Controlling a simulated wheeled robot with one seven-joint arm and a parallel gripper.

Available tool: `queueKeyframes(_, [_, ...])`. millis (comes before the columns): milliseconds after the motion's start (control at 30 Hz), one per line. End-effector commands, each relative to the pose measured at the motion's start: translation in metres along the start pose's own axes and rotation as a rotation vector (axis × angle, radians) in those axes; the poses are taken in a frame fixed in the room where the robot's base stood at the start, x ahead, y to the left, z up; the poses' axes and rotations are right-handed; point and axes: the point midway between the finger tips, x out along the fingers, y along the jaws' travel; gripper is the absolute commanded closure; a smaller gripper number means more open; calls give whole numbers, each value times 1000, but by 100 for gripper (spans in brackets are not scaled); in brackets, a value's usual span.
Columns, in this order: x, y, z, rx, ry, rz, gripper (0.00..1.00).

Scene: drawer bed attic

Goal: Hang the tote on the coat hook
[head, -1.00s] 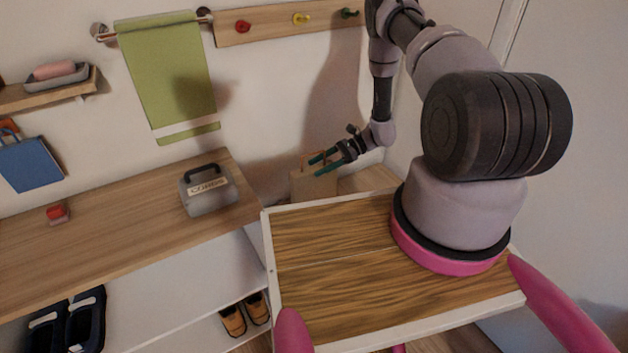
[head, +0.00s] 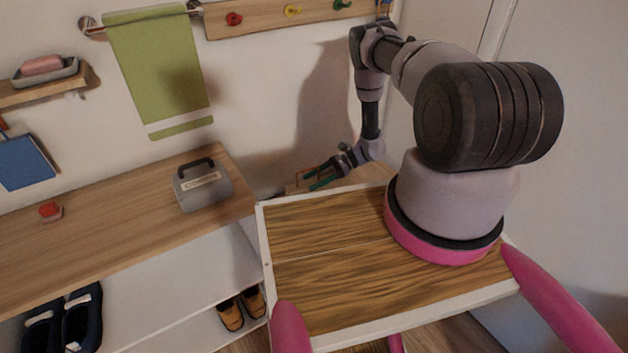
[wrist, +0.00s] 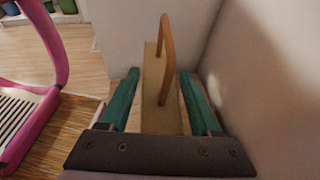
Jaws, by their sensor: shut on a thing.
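The tan tote (wrist: 152,112) stands upright between the two green fingers of my gripper (wrist: 160,78) in the wrist view, with its brown handle (wrist: 166,48) rising above them. In the head view my gripper (head: 314,178) is low near the wall, behind my tray top. Only a little of the tote (head: 294,188) shows there; its lower part is hidden. A wooden rail on the wall bears a red hook (head: 234,19), a yellow hook (head: 292,10) and a green hook (head: 342,4), all with nothing hanging on them.
A green towel (head: 160,75) hangs on a bar left of the hook rail. A grey box with a handle (head: 202,188) and a red item (head: 50,211) sit on the wooden bench (head: 110,225). Shoes (head: 240,308) stand below. In the wrist view a wall is close on the right.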

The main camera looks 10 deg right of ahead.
Motion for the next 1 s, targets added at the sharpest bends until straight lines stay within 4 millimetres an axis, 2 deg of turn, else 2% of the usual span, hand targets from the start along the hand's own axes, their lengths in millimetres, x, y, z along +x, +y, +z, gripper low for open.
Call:
queueKeyframes(33, [1,0,-1,0,-1,-1,100])
queueKeyframes(67, [1,0,-1,0,-1,0,28])
queueKeyframes(100, [0,0,-1,0,0,0,13])
queueKeyframes(133, [0,0,-1,0,0,0,5])
queueKeyframes(567, [0,0,-3,1,1,2,5])
queueKeyframes(1000, [-86,3,-1,-1,1,-3,5])
